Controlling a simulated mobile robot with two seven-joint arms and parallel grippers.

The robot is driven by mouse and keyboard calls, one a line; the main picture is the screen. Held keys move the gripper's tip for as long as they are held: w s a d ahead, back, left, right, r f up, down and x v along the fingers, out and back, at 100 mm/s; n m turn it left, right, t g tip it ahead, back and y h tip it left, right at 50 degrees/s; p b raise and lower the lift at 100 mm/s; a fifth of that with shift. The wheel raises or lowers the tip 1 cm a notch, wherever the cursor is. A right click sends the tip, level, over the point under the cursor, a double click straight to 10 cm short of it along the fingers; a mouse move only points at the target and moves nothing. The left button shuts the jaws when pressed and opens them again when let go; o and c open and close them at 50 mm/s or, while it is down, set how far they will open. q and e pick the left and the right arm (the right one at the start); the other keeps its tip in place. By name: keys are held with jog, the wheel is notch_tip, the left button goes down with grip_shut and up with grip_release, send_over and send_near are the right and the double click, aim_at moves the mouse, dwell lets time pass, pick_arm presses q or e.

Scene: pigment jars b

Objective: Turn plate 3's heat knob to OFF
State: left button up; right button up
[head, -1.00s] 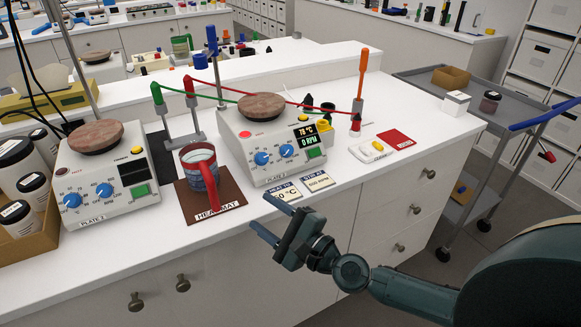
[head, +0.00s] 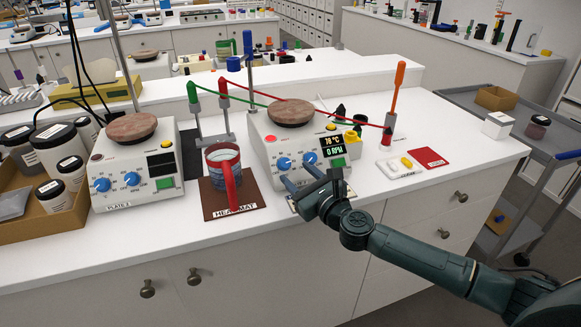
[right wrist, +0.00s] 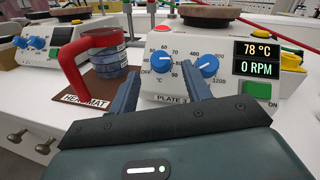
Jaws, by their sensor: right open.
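Plate 3 (head: 262,140) is a white hotplate with a round brown top, and its display reads 78 °C and 0 RPM. Its blue heat knob (head: 284,163) is the left of two knobs; in the right wrist view the heat knob (right wrist: 162,60) has a temperature scale with OFF at lower left. I cannot tell its exact pointer setting. The blue speed knob (head: 310,158) is to its right. My right gripper (head: 302,180) is open in front of the panel. In the right wrist view its fingertips (right wrist: 160,82) stand either side of the heat knob, apart from it. My left gripper is not in view.
A red-handled mug (head: 222,165) stands on the brown heat mat (head: 250,200), left of my gripper. Plate 2 (head: 110,200) is further left. Cards lie under my gripper. A white tray (head: 400,166) and red card (head: 428,157) lie right. Rods and cords stand behind.

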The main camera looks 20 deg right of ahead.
aim_at(287, 165)
jog(key=shift+x, duration=2)
jog(key=shift+c, duration=0.3)
jog(key=c, duration=0.9)
